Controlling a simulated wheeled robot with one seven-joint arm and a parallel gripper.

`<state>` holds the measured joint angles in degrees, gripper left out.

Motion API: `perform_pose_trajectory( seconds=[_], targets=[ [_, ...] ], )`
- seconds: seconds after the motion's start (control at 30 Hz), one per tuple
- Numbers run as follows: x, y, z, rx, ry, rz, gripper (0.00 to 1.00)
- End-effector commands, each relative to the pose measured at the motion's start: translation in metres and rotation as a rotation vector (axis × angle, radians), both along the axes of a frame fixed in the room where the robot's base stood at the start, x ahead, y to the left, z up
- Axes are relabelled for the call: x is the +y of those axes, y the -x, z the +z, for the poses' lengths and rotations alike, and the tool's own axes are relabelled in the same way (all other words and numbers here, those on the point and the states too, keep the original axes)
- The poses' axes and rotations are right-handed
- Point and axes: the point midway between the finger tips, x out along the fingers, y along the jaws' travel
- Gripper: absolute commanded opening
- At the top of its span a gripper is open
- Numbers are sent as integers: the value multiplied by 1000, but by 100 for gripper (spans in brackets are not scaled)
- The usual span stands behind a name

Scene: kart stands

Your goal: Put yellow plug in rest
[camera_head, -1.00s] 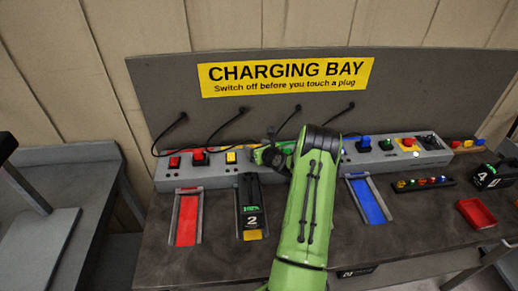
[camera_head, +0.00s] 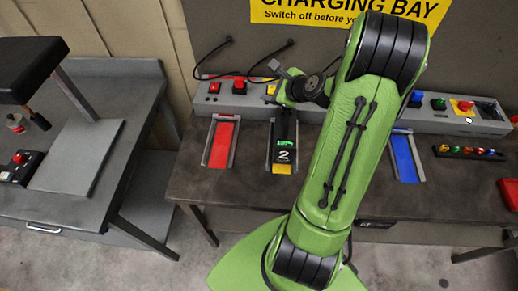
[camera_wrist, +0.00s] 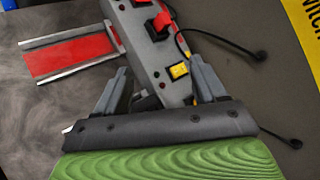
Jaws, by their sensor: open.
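The yellow plug cannot be made out; the stretch of strip past the yellow switch is hidden by my gripper. The yellow switch (camera_wrist: 178,70) sits on the grey socket strip (camera_wrist: 150,62) and shows between my fingers in the wrist view. It also shows in the head view (camera_head: 271,90), just left of my gripper (camera_head: 290,76). My gripper (camera_wrist: 160,70) is open over the strip, with its two grey fingers apart. I see nothing held between them. A black cable (camera_wrist: 272,134) runs from the backboard and disappears behind my gripper. I cannot identify the rest.
A red plug (camera_wrist: 158,26) with a cable is beside the yellow switch. A red pad (camera_head: 221,143), a black battery marked 2 (camera_head: 284,140) and a blue pad (camera_head: 404,158) lie in front of the strip. A side table (camera_head: 60,205) stands left.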

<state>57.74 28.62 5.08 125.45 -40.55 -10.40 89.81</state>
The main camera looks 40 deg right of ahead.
Motion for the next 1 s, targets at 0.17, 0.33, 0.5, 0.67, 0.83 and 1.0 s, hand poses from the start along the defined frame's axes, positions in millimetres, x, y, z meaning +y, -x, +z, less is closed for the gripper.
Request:
perform_pose_trajectory(
  seconds=[0.17, 0.33, 0.5, 0.67, 0.83, 1.0],
  targets=[
    [126, 29, 60, 172, 626, 660, 70],
    [204, 115, 101, 249, 1166, 1235, 70],
    [228, 202, 116, 236, 1510, 1647, 70],
    [229, 234, 115, 211, 1611, 1798, 70],
    [229, 235, 115, 211, 1614, 1806, 70],
    [229, 235, 115, 211, 1614, 1804, 70]
  ],
)
